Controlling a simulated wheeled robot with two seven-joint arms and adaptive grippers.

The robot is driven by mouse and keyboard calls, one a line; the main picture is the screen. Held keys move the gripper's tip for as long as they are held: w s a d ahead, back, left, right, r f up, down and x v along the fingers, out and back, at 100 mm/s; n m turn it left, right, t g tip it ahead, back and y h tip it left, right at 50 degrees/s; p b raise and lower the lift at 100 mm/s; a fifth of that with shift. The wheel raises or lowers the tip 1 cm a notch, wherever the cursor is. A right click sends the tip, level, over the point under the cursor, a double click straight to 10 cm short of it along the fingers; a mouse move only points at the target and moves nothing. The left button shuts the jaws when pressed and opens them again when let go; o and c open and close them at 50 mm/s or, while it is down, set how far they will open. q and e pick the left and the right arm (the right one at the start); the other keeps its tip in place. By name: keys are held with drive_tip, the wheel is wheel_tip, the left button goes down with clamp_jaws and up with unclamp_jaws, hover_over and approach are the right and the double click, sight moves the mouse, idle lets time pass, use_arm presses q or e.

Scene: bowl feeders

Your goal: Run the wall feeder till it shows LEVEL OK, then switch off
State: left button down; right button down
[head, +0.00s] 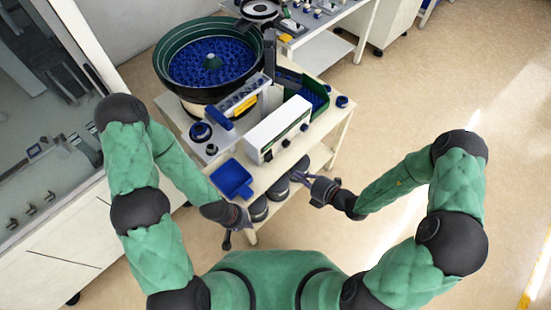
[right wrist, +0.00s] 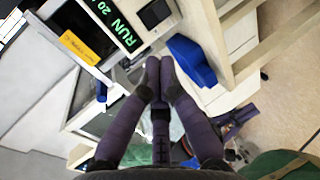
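A large bowl feeder (head: 165,72) with a green rim holds blue parts, on the bench near the wall. A white controller box (head: 279,128) stands in front of it. Its display (right wrist: 124,30) shows green text reading "RUN 20", cut off by the picture edge. A dark square switch-like part (right wrist: 154,13) is beside the display. My right gripper (right wrist: 159,68) has its fingertips together below the display, with nothing seen between them; in the head view it is at the bench's front (head: 310,181). My left gripper (head: 238,224) is low at the front left; its fingers are unclear.
A black round knob (head: 201,132) is left of the controller. Another bench (head: 335,20) stands behind; floor to the right is clear.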

sight(271, 156)
drive_tip(key=shift+w+d+m, duration=0.25)
drive_tip(key=shift+d+m, duration=0.05)
drive_tip(key=b+x, duration=0.4)
drive_tip(key=x, duration=0.8)
drive_tip(key=shift+w+a+f, duration=0.1)
drive_tip(key=shift+w, duration=0.1)
drive_tip(key=shift+b+x, duration=0.5)
drive_tip(key=shift+x, duration=0.25)
drive_tip(key=shift+w, duration=0.15)
